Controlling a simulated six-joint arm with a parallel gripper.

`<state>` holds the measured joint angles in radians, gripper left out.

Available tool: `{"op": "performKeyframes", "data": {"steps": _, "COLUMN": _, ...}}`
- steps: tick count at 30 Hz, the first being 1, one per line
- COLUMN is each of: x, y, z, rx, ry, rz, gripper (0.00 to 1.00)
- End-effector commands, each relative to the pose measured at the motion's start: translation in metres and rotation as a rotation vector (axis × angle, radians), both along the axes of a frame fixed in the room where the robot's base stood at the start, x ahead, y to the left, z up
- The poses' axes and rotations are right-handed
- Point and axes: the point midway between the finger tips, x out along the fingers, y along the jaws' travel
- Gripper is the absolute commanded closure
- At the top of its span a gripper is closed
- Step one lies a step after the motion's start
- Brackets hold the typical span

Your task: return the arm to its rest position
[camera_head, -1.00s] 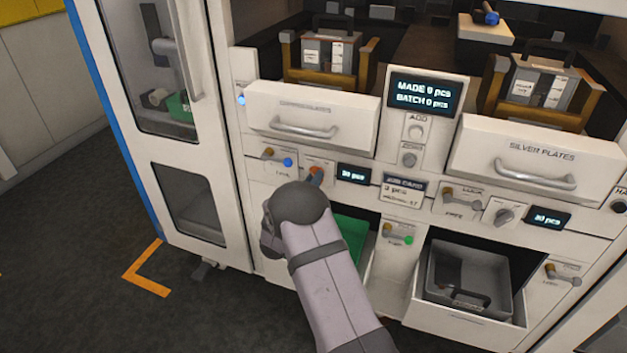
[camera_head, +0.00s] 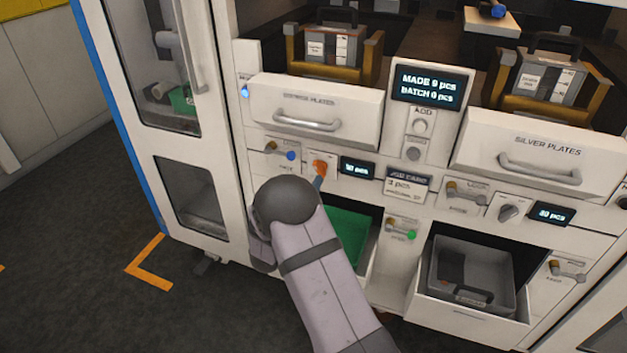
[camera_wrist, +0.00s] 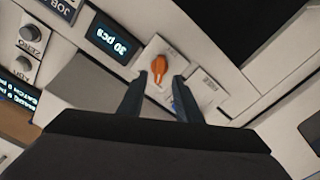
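My gripper (camera_wrist: 158,92) is open and empty in the wrist view, with its two dark fingers apart. An orange knob (camera_wrist: 158,68) on the machine's front panel shows just beyond and between the fingertips, and I see no contact. In the head view my arm reaches up from the bottom to the panel, and its rounded joint hides most of the gripper. The orange knob (camera_head: 320,167) shows just above that joint, left of a small "30 pcs" display (camera_head: 356,168).
Above the knob is a closed drawer with a handle (camera_head: 308,122). The green bin (camera_head: 347,240) is beside my arm, and the grey bin (camera_head: 470,275) sits in an open lower drawer. A glass-windowed door (camera_head: 190,200) stands left. Open floor (camera_head: 70,240) lies further left.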

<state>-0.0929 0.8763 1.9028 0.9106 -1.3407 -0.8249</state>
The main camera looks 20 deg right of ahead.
Motion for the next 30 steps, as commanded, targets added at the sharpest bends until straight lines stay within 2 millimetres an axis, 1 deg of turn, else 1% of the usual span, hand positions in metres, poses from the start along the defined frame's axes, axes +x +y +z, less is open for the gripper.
{"op": "performKeyframes", "data": {"steps": 1, "x": -0.003, "y": 0.005, "z": 0.000, "rx": 0.000, "ry": 0.000, "rz": 0.002, "gripper": 0.69}}
{"op": "performKeyframes", "data": {"steps": 6, "x": -0.011, "y": 0.010, "z": 0.000, "rx": 0.000, "ry": -0.001, "rz": -0.001, "gripper": 0.69}}
{"op": "performKeyframes", "data": {"steps": 23, "x": -0.011, "y": 0.011, "z": 0.000, "rx": 0.019, "ry": -0.020, "rz": -0.001, "gripper": 0.69}}
{"op": "performKeyframes", "data": {"steps": 24, "x": -0.011, "y": 0.011, "z": -0.002, "rx": 0.042, "ry": -0.031, "rz": 0.001, "gripper": 0.69}}
{"op": "performKeyframes", "data": {"steps": 26, "x": -0.009, "y": 0.014, "z": -0.013, "rx": 0.104, "ry": -0.030, "rz": 0.011, "gripper": 0.69}}
{"op": "performKeyframes", "data": {"steps": 29, "x": -0.004, "y": 0.023, "z": -0.041, "rx": 0.236, "ry": 0.001, "rz": 0.039, "gripper": 0.69}}
{"op": "performKeyframes", "data": {"steps": 30, "x": -0.002, "y": 0.030, "z": -0.054, "rx": 0.296, "ry": 0.022, "rz": 0.058, "gripper": 0.69}}
